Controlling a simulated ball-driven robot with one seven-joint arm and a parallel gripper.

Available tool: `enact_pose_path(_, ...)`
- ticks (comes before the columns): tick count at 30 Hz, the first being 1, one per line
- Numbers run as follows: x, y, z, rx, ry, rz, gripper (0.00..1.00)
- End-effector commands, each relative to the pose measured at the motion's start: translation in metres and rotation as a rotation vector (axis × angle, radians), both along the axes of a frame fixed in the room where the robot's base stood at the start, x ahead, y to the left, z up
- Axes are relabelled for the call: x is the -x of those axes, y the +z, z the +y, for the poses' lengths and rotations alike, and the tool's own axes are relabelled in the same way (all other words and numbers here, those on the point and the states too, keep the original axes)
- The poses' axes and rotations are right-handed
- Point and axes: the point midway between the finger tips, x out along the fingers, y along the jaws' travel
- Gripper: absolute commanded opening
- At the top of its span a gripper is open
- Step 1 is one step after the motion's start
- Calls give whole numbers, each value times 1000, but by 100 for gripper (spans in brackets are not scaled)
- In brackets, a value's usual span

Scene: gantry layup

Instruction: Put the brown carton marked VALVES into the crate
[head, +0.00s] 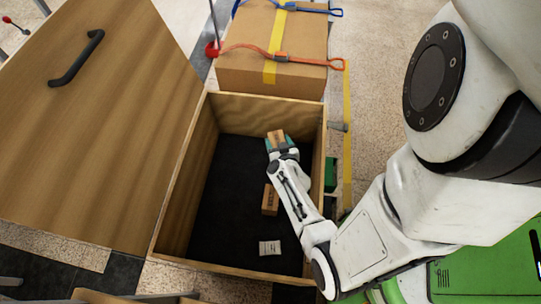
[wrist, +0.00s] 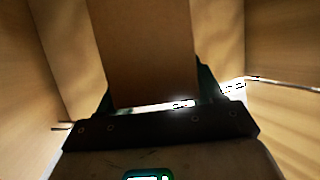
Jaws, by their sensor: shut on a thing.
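My gripper (head: 281,146) is shut on a small brown carton (head: 277,136), near the far end of the crate. In the wrist view the carton (wrist: 145,50) stands between the two teal fingers, its plain brown face toward the camera. I cannot read any marking on it. The wooden crate (head: 314,125) is open, with a dark floor. In the wrist view pale wooden walls (wrist: 25,70) stand on both sides of the carton, apart from it. I cannot tell whether the carton touches the crate floor.
Another small brown carton (head: 270,199) and a white labelled packet (head: 270,247) lie on the crate floor. A wooden lid (head: 90,120) with a black handle is open at left. A large strapped cardboard box (head: 290,40) stands beyond the crate. The floor's left part is clear.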

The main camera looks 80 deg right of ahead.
Motion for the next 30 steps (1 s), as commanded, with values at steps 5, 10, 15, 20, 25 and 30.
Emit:
enact_pose_path(5, 0, -20, -1, 1, 0, -2, 26)
enact_pose_path(10, -1, -30, -1, 2, 1, -1, 26)
enact_pose_path(15, -1, -53, -1, 2, 2, -1, 26)
enact_pose_path(20, -1, -57, -1, 4, 0, -2, 26)
enact_pose_path(25, 0, -56, -1, 2, 0, -2, 26)
enact_pose_path(30, -1, -62, -1, 1, 1, -2, 26)
